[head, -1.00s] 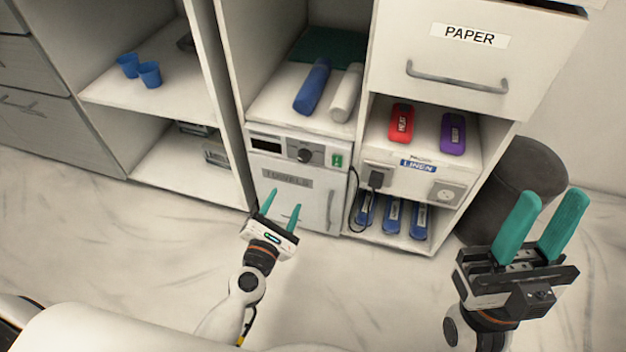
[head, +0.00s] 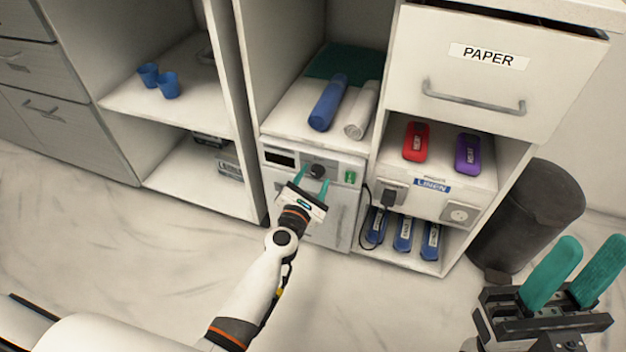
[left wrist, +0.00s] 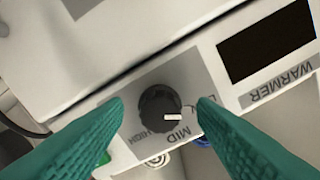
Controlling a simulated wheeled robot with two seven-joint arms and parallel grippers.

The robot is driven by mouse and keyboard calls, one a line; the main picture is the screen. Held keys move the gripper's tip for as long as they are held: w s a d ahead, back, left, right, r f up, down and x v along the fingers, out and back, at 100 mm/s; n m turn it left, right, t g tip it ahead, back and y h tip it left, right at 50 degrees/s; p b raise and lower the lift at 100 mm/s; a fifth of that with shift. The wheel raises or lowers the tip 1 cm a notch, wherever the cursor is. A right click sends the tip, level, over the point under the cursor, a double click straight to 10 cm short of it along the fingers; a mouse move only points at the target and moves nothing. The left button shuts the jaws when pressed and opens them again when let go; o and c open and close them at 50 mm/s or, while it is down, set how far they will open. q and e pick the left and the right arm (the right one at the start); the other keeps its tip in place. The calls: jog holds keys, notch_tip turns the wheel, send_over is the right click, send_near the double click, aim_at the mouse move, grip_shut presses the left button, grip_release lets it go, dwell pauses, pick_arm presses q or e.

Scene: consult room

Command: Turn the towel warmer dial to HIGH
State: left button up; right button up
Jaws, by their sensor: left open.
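The towel warmer (head: 347,210) is a white box low in the cabinet. Its dark round dial (head: 317,171) is on the upper front panel. In the left wrist view the dial (left wrist: 160,108) shows a white pointer on the side of the LOW and MID labels, away from HIGH. LOW is partly hidden by a finger. My left gripper (head: 313,178) is open at the panel; its teal fingertips (left wrist: 160,104) are on either side of the dial, with visible gaps. My right gripper (head: 590,252) is open and empty at the lower right, far from the warmer.
A green switch (head: 350,177) sits right of the dial. Rolled towels (head: 328,102) lie on the shelf above. A plug and cord (head: 389,198) are at the right. The PAPER drawer (head: 480,85) juts out at the upper right. A dark bin (head: 530,215) stands near my right gripper.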

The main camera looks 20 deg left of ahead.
pick_arm(q)
jog(key=shift+c, duration=0.2)
jog(key=c, duration=0.9)
